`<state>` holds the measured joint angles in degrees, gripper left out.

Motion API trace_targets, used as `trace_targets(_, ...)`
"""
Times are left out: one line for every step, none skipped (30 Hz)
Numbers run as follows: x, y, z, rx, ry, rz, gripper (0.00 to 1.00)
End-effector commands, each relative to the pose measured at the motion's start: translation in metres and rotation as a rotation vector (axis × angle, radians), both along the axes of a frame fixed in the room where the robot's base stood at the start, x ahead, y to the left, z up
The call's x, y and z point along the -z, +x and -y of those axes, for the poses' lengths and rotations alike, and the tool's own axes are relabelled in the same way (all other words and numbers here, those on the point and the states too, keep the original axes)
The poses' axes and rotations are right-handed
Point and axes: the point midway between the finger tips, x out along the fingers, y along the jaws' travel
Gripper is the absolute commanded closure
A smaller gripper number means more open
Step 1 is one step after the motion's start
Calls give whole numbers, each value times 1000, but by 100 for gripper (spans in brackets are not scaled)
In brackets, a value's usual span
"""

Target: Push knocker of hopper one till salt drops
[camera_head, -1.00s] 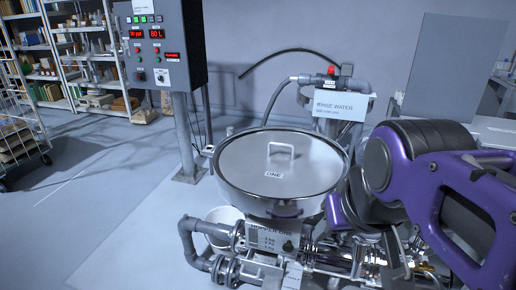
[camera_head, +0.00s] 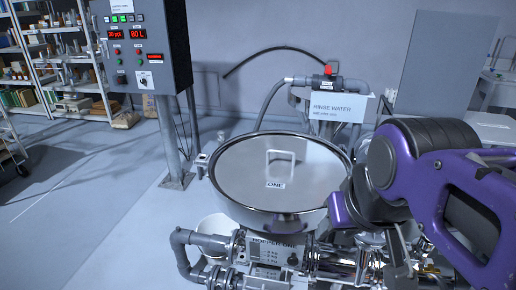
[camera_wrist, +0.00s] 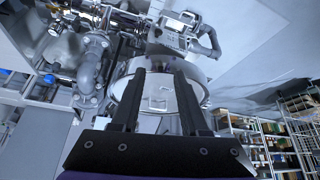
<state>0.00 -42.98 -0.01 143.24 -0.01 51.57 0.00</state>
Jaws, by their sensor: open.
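Hopper one (camera_head: 237,178) is a round steel vessel with a flat, handled lid marked ONE, in the middle of the head view. A plate reading HOPPER ONE (camera_head: 266,250) and a small dark knob (camera_head: 293,260) are below its front. I cannot tell which part is the knocker. No dropped salt shows. My gripper (camera_wrist: 160,72) is open and empty in the wrist view. The round lid (camera_wrist: 178,92) shows beyond and between its fingers, tilted by the camera's angle. In the head view my purple arm is at the right; the gripper's fingertips are not clear there.
A control cabinet (camera_head: 150,45) on a post stands at the back left. A rinse water sign (camera_head: 338,106) hangs on pipes behind the hopper. A white bucket (camera_head: 212,226) and grey piping (camera_head: 184,255) lie at its front left. Floor is clear at left.

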Motion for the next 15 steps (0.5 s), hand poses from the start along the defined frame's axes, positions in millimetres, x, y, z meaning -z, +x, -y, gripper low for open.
trace_targets(0, 0, 0, 0, 0, 0, 63)
trace_targets(0, 0, 0, 0, 0, 0, 68)
trace_targets(0, 0, 0, 0, 0, 0, 75)
trace_targets(0, 0, 0, 0, 0, 0, 81)
trace_targets(0, 0, 0, 0, 0, 0, 86)
trace_targets(0, 0, 0, 0, 0, 0, 93)
trace_targets(0, 0, 0, 0, 0, 0, 99)
trace_targets(0, 0, 0, 0, 0, 0, 100)
trace_targets(0, 0, 0, 0, 0, 0, 100)
trace_targets(0, 0, 0, 0, 0, 0, 100)
trace_targets(0, 0, 0, 0, 0, 0, 100)
trace_targets(0, 0, 0, 0, 0, 0, 100)
trace_targets(0, 0, 0, 0, 0, 0, 100)
trace_targets(0, 0, 0, 0, 0, 0, 100)
trace_targets(0, 0, 0, 0, 0, 0, 100)
